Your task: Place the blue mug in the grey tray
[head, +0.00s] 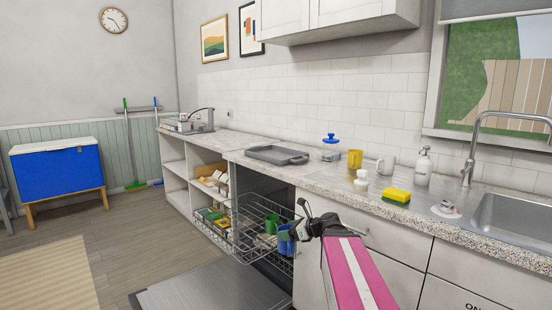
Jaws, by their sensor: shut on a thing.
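The blue mug (285,243) is at the right side of the pulled-out wire rack, below counter height. My gripper (296,228) is at the mug's upper right side and is shut on it. My fingers partly hide the mug's rim, and I cannot tell whether its base touches the rack. The grey tray (277,155) lies on the counter, above and behind the rack. It looks empty.
The wire rack (238,245) also holds a green mug (271,226). The open door (210,291) lies low in front. A sink is at right.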

